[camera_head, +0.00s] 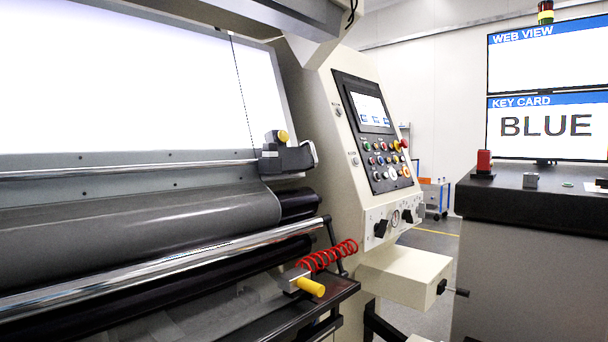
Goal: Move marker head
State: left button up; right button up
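The marker head (287,157) is a dark grey block with a yellow knob (283,136) on top. It sits on the thin metal rail (130,170) at the rail's right end, below the bright backlit panel (120,80). A thin dark line runs down the panel to it. Neither of my grippers shows in the head view.
A dark roller (150,232) and a chrome bar (170,266) lie in front. A red coiled hose with a yellow-handled tool (310,287) rests on the front ledge. A control panel (375,135) stands right. A screen (546,126) reads KEY CARD BLUE above a dark counter (540,200).

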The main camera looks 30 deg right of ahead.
aim_at(291, 160)
jog(key=z, duration=1)
